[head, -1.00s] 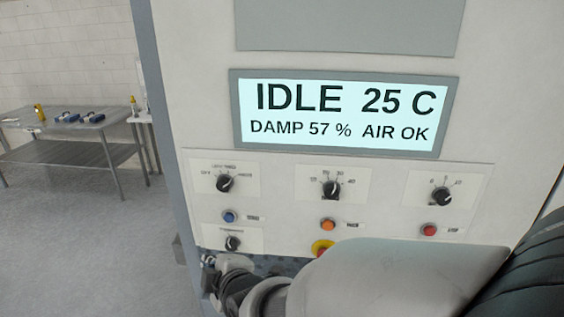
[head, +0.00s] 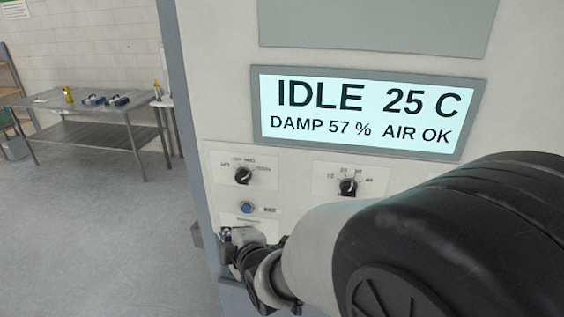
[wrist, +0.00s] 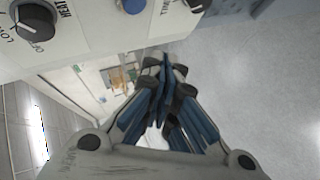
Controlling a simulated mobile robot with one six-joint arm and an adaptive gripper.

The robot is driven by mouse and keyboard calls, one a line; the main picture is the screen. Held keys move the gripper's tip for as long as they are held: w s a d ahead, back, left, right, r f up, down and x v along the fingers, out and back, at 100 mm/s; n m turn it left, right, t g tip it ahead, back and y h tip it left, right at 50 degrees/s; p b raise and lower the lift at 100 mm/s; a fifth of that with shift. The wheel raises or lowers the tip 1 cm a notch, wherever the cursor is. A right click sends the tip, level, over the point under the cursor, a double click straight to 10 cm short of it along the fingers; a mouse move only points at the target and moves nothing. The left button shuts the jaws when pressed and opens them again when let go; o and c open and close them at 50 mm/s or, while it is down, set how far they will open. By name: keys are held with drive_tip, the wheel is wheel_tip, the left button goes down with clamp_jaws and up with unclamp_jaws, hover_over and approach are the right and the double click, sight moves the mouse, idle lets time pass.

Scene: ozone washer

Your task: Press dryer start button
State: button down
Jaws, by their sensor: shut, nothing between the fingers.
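The control panel (head: 215,100) shows a blue button (head: 246,208) at lower left; its label is too blurred to read. The blue button also shows at the top edge of the wrist view (wrist: 132,5). My gripper (head: 228,238) is low at the panel's left edge, below and left of the blue button. In the wrist view my gripper (wrist: 163,68) is shut and empty, its fingertips apart from the button. The display (head: 365,112) reads IDLE 25 C, DAMP 57 %, AIR OK. My arm hides the panel's lower right.
A black knob (head: 243,175) sits above the blue button, and another knob (head: 348,187) is to its right. A dark knob (wrist: 196,5) is right of the button in the wrist view. A metal table (head: 90,135) stands far left; the floor (head: 110,230) between is clear.

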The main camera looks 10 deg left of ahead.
sight(246, 209)
drive_tip(key=shift+w+d, duration=0.2)
drive_tip(key=shift+w, duration=2.3)
drive_tip(key=shift+w, duration=0.1)
drive_tip(key=shift+w+b, duration=0.3)
drive_tip(key=shift+w, duration=0.05)
drive_tip(key=shift+w, duration=0.5)
drive_tip(key=shift+s, duration=0.1)
drive_tip(key=shift+s+b, duration=0.85)
drive_tip(key=shift+b, duration=0.1)
